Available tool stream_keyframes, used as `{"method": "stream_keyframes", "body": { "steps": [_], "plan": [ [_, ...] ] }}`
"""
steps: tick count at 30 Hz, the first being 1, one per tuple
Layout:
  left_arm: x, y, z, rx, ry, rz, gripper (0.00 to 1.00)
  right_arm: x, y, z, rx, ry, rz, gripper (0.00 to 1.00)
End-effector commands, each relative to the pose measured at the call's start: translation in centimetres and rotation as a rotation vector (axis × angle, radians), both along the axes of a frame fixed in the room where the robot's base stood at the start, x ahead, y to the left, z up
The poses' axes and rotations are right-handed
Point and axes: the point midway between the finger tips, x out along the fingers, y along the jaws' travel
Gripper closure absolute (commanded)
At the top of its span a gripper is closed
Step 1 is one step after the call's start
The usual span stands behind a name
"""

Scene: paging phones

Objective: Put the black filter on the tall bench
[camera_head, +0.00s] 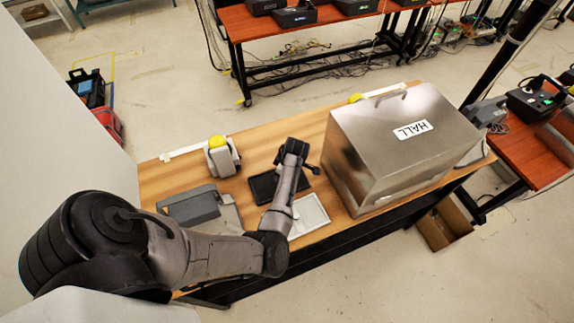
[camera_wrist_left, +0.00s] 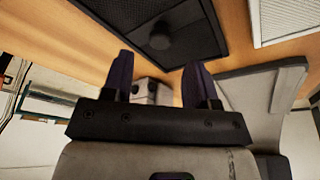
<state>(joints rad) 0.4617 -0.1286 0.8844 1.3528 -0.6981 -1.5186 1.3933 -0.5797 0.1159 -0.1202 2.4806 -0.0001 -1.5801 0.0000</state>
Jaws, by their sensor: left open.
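The black filter (camera_head: 263,189) is a flat dark mesh panel in a black frame, lying on the wooden bench (camera_head: 160,182). In the left wrist view the black filter (camera_wrist_left: 190,22) shows at the top, beyond my fingertips, with a dark round shape on it. My left gripper (camera_head: 296,160) is over the right part of the filter and hides some of it. Its two fingers (camera_wrist_left: 160,75) are apart, with nothing held between them. I cannot tell from the pictures which bench is the tall one. My right gripper is not in view.
A white filter-like panel (camera_head: 310,214) lies right of the black filter, and a large metal box marked HALL (camera_head: 400,145) stands beyond it. A grey device (camera_head: 190,205) and a yellow-topped device (camera_head: 221,158) stand left. Red-brown benches (camera_head: 275,26) with phones stand behind and right (camera_head: 530,160).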

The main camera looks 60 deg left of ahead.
Motion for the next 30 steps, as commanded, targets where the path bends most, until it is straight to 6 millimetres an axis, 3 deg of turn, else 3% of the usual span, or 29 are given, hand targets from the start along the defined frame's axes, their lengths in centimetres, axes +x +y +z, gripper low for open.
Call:
{"method": "stream_keyframes", "body": {
  "steps": [6, 12, 30],
  "plan": [
    [0.7, -0.9, 3.7, 0.000, -0.003, 0.000, 0.46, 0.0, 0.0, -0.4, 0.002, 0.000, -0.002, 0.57],
    [1.0, -1.3, 5.8, 0.000, -0.001, 0.000, 0.46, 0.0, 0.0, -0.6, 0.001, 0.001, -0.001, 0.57],
    [0.7, -1.3, 6.7, 0.010, 0.002, -0.021, 0.46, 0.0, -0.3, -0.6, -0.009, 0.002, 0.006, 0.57]
  ]
}}
